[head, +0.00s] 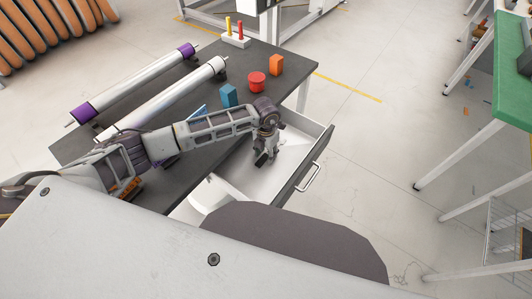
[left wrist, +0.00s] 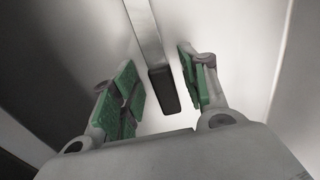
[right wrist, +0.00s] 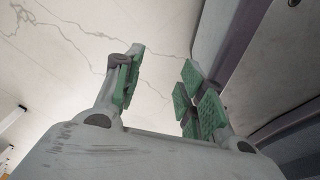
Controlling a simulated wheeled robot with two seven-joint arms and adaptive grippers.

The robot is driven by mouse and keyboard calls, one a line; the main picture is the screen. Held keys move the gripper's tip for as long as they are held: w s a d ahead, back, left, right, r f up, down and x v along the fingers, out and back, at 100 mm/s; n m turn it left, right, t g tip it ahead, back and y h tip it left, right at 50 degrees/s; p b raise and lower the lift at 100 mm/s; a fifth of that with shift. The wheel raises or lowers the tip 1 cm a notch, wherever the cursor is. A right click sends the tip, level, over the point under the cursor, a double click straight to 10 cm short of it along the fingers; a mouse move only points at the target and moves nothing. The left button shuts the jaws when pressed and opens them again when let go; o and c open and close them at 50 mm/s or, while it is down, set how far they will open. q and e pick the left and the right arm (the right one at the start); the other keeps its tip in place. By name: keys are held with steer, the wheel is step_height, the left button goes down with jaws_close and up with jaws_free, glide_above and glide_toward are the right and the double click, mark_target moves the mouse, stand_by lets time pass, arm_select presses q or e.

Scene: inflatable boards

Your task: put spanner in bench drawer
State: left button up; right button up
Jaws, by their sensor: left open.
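The bench drawer (head: 297,147) is pulled out from the dark-topped bench, and its white inside shows. My left gripper (head: 264,155) points down into the drawer. In the left wrist view it is open (left wrist: 162,92), with green pads apart. A silver bar with a dark end, apparently the spanner (left wrist: 147,35), lies between and beyond the fingers over the white drawer floor; I see no clear grip on it. In the head view the spanner cannot be made out. My right gripper (right wrist: 160,90) is open and empty, above the pale floor, outside the head view.
On the bench (head: 215,150) stand a red button-like part (head: 257,82), an orange block (head: 276,65), a blue block (head: 229,95) and two long rollers (head: 165,98). A green-topped table (head: 512,80) is at the right.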

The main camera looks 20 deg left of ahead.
mark_target(266, 155)
arm_select(q)
step_height(266, 155, up, 12)
stand_by(0.9)
steer(key=shift+s, duration=0.1)
stand_by(0.5)
